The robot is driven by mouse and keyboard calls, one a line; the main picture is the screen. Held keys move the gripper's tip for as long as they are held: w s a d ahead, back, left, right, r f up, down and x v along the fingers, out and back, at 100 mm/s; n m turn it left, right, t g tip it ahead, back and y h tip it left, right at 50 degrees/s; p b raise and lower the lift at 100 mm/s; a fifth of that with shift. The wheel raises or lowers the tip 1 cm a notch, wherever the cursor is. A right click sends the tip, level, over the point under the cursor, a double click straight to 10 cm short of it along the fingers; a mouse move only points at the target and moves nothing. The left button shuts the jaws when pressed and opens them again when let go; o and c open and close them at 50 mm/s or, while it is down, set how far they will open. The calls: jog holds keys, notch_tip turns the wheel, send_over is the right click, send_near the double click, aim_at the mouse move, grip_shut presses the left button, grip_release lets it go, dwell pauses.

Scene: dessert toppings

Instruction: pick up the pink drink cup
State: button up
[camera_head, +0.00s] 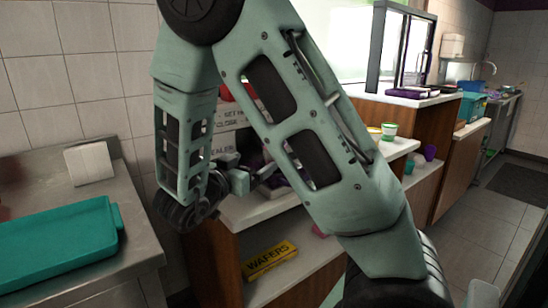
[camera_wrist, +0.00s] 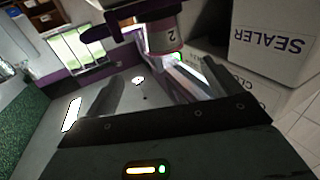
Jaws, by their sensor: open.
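My gripper (camera_head: 252,175) is at the counter beside the white boxes, partly screened by my own arm in the head view. In the wrist view my gripper (camera_wrist: 145,82) has its two fingers apart with nothing seen between them. A pink cup-like object (camera_wrist: 163,38) marked "2" is beyond the fingers, near the right fingertip. I cannot tell for sure that it is the pink drink cup, or whether it touches the finger. In the head view the spot beyond my gripper is mostly hidden by my arm.
White boxes, one lettered "SEALER" (camera_wrist: 270,40), stand close on the right in the wrist view. A yellow wafers box (camera_head: 269,260) lies on the lower shelf. A teal tray (camera_head: 55,250) is on the steel counter at left. Small cups (camera_head: 389,131) stand farther along the counter.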

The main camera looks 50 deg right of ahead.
aim_at(266, 154)
jog(key=d, duration=0.5)
jog(key=w+d, duration=0.1)
jog(key=d, duration=0.1)
jog(key=shift+w+d, duration=0.1)
jog(key=shift+d, duration=0.05)
jog(key=shift+w+d, duration=0.25)
jog(key=shift+d, duration=0.65)
jog(key=shift+w+d, duration=0.3)
jog(key=shift+d, duration=0.65)
jog(key=shift+w+d, duration=0.25)
jog(key=shift+d, duration=0.65)
jog(key=c, duration=1.2)
jog(key=shift+c, duration=0.2)
